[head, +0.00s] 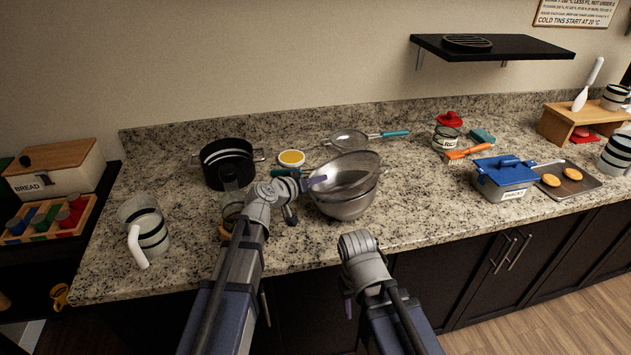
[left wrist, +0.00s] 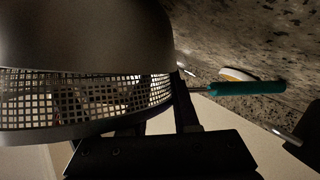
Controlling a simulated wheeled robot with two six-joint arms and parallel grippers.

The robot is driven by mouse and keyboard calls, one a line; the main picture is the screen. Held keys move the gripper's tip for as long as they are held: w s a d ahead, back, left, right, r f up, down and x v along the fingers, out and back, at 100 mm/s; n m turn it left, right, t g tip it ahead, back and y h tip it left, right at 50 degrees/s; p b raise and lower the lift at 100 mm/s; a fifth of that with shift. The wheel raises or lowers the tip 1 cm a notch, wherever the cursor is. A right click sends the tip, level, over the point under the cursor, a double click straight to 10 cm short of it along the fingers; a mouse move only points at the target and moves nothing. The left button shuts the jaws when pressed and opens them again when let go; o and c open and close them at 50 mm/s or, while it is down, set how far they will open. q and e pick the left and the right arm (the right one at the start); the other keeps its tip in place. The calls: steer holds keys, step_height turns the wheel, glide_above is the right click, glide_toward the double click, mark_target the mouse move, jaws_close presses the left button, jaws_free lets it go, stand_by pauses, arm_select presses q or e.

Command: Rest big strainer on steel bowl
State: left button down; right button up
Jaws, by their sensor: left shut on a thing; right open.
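The big strainer (head: 352,168), a mesh bowl with a teal handle (head: 285,172), is over the steel bowl (head: 345,208) and tilted, its right side higher. My left gripper (head: 316,182) is shut on the strainer near the handle end of its rim. In the left wrist view, the strainer's mesh (left wrist: 85,100) is beside the smooth steel bowl (left wrist: 80,35), and the teal handle (left wrist: 245,88) extends past the fingers. I cannot tell whether strainer and bowl touch. My right gripper (head: 348,303) is open and empty, low in front of the counter edge.
A small strainer (head: 349,140) and a yellow-filled dish (head: 291,158) lie behind. A black pot (head: 228,163) stands left, a glass jar (head: 232,210) near my left arm. A blue-lidded box (head: 503,180) and orange brush (head: 467,153) are right. Counter between bowl and box is clear.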

arm_select(q)
steer(key=shift+s+d+f+g, duration=0.3)
steer(key=shift+s+d+f, duration=0.15)
steer(key=shift+s+f, duration=0.1)
arm_select(e)
steer(key=shift+f, duration=0.25)
arm_select(q)
steer(key=c, duration=0.6)
jaws_free()
steer(key=shift+w, duration=0.1)
steer(key=shift+w+d+f, duration=0.15)
steer(key=shift+w+f, duration=0.1)
steer(key=shift+w, duration=0.15)
steer(key=shift+s+r, duration=0.1)
steer(key=shift+r, duration=0.1)
arm_select(e)
steer(key=shift+w+d, duration=0.15)
arm_select(q)
steer(key=shift+a, duration=0.25)
